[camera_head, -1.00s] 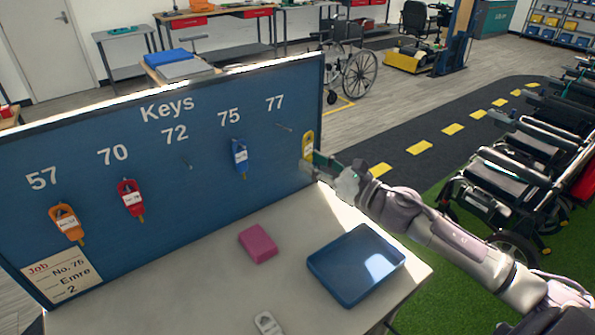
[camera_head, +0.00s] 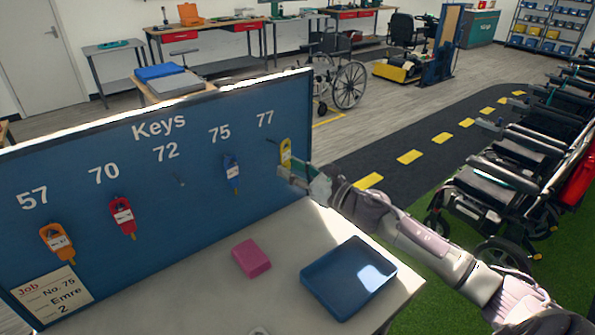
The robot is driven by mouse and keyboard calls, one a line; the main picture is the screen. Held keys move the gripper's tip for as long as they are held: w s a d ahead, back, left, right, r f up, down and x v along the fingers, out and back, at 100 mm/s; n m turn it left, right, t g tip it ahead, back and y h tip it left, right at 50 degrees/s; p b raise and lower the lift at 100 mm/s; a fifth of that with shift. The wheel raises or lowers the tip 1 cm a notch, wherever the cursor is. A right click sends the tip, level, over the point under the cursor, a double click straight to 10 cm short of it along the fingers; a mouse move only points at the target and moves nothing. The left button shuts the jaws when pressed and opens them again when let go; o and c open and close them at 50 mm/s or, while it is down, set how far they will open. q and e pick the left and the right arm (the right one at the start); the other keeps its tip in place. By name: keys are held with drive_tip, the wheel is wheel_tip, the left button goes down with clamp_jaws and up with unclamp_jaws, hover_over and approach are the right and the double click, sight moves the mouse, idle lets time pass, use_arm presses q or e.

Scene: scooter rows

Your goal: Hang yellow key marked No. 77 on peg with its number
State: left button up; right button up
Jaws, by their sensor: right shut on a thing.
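The yellow key (camera_head: 286,152) is upright at the right end of the blue key board (camera_head: 210,130), just right of the peg under number 77 (camera_head: 270,141). I cannot tell whether it touches the peg. My right gripper (camera_head: 297,174) is shut on the key's lower part and hides it. The number on the key is too small to read. An orange key (camera_head: 57,242) hangs under 57, a red key (camera_head: 122,216) under 70 and a blue key (camera_head: 232,173) under 75. The peg under 72 (camera_head: 180,181) is bare. My left gripper is not in view.
A pink block (camera_head: 251,258) and a blue tray (camera_head: 322,290) are on the table (camera_head: 205,300) below the board. A job card (camera_head: 53,294) is at the board's lower left. Wheelchairs (camera_head: 515,180) stand at the right, beyond my right arm.

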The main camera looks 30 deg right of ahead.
drive_tip(key=shift+w+a, duration=0.1)
drive_tip(key=shift+w, duration=0.7)
drive_tip(key=shift+c, duration=0.3)
drive_tip(key=shift+w, duration=0.3)
drive_tip(key=shift+c, duration=0.8)
drive_tip(key=shift+w+a, duration=0.1)
drive_tip(key=shift+w, duration=0.6)
drive_tip(key=shift+w+a+f+b, duration=0.15)
drive_tip(key=shift+w+f+b, duration=0.45)
drive_tip(key=shift+f+b, duration=0.1)
drive_tip(key=o, duration=1.1)
drive_tip(key=shift+o, duration=0.2)
